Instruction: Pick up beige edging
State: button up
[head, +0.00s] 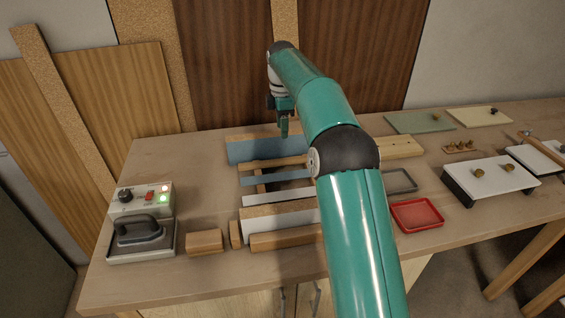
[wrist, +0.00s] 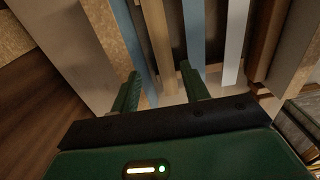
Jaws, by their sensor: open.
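The beige edging (wrist: 158,45) is a narrow light-brown strip standing on edge in a slotted rack. In the wrist view it lies beyond my fingertips, roughly between them. In the head view it shows as a thin strip (head: 272,163) just in front of the wide blue-grey board. My gripper (wrist: 164,82) is open with nothing between its fingers. In the head view my gripper (head: 284,132) points down over the back of the rack, and my arm covers the rack's right part. The exact gap between fingertips and strip cannot be told.
A blue strip (wrist: 194,35) and a white strip (wrist: 236,40) stand beside the beige one. The wide blue-grey board (head: 252,151) is on its other side. An iron (head: 138,231) sits at the left, and a red tray (head: 417,215) at the right.

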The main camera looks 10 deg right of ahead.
aim_at(282, 161)
notch_tip(282, 161, down, 11)
jog(key=shift+s+f, duration=0.1)
jog(key=shift+f, duration=0.1)
dwell(0.3)
jog(key=shift+c, duration=0.4)
jog(key=c, duration=0.3)
